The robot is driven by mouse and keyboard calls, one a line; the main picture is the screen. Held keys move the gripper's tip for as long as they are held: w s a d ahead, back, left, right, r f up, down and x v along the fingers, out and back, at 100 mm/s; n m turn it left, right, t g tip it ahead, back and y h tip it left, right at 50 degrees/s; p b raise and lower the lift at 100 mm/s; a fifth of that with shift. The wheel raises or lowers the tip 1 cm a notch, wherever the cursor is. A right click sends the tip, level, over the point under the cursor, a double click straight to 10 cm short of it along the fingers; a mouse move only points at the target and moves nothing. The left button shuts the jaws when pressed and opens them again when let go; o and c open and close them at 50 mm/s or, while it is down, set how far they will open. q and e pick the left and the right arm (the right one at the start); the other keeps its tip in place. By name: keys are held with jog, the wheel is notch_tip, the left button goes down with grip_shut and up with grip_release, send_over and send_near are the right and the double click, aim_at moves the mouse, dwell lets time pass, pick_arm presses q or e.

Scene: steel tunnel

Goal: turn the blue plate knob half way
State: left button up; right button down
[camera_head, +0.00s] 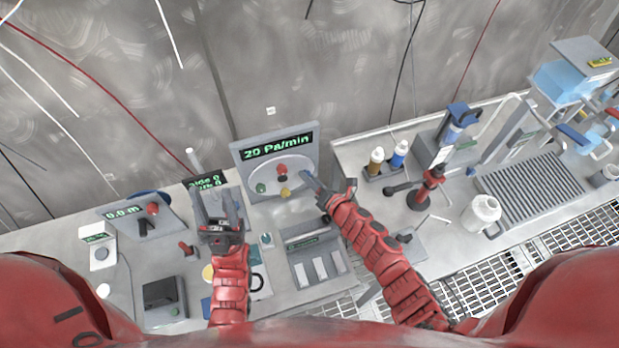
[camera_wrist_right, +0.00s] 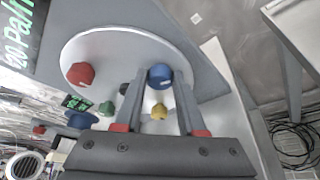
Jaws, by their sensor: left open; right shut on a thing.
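The upright panel (camera_head: 242,160) with a round light plate (camera_head: 262,172) stands at the bench's back. Its display reads "20 Pa/min". The blue knob (camera_wrist_right: 159,75) sits on the plate in the right wrist view, between the fingertips of my right gripper (camera_wrist_right: 160,84), which is shut on it. A red knob (camera_wrist_right: 80,75), a green knob (camera_wrist_right: 107,108) and a yellow knob (camera_wrist_right: 159,112) are also on the plate. My left gripper (camera_head: 218,212) is open and empty, left of the panel.
A device with a red knob (camera_head: 153,209) stands at the left. A grey box with pale keys (camera_head: 318,262) lies in front of the panel. Bottles (camera_head: 398,154), a red stand (camera_head: 428,188) and a white jug (camera_head: 482,213) stand on the right bench.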

dwell(0.3)
jog(key=c, duration=0.5)
grip_release()
jog(key=b+v, duration=0.3)
jog(key=v, duration=1.4)
jog(key=shift+d+f, duration=0.2)
jog(key=shift+d, duration=0.1)
jog(key=shift+s, duration=0.1)
